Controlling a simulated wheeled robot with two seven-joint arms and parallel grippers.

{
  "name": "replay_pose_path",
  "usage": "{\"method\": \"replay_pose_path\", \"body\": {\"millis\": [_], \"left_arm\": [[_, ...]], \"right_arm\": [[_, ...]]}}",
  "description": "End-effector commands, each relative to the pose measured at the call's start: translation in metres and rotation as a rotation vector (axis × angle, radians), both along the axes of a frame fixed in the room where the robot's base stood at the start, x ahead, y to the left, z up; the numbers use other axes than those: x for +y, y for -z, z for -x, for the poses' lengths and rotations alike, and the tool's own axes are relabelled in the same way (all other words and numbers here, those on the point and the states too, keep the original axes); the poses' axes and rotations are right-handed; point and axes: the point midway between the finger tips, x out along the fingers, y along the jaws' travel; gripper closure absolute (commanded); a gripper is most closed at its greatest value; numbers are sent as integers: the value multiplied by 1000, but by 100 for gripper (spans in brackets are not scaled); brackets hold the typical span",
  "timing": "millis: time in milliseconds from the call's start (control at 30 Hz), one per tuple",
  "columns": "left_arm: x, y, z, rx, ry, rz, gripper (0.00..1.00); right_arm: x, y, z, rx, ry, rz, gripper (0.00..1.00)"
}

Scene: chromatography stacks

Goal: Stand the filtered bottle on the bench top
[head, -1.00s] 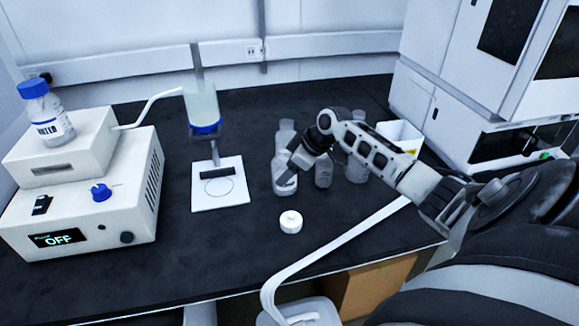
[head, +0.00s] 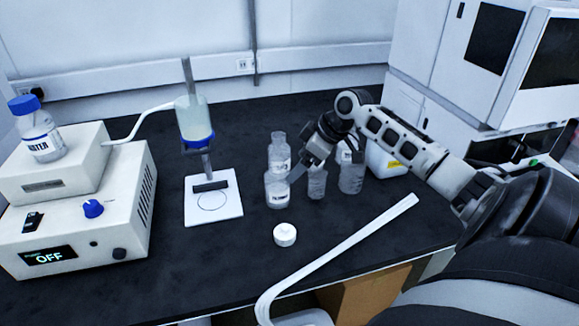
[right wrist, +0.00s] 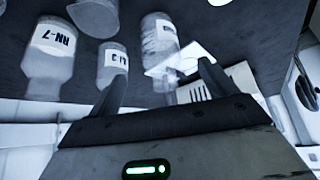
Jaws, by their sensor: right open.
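A clear bottle (head: 277,188) with a small white label stands upright on the black bench top (head: 150,270), at the front left of a cluster of bottles. Its label is too small to read surely, so I cannot confirm it is the filtered one. My right gripper (head: 298,172) is just to the right of this bottle, its jaws open and empty. I cannot tell whether a finger touches the bottle. My left gripper is out of view.
Other labelled bottles stand behind (head: 278,145) and to the right (head: 351,175). A white cap (head: 285,235) lies in front. A stand (head: 228,205) holding a blue-ended vessel is left, beside a box (head: 75,220) showing OFF. The front bench is mostly clear.

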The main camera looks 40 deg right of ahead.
Motion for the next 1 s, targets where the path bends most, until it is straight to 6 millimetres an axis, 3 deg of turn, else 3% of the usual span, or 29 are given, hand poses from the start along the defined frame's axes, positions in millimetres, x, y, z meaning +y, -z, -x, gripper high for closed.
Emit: {"method": "replay_pose_path", "body": {"millis": [300, 1000], "left_arm": [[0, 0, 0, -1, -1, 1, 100], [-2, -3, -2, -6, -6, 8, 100]], "right_arm": [[-7, -25, 14, 1, -1, 0, 16], [-7, -25, 14, 1, 0, -1, 16]]}}
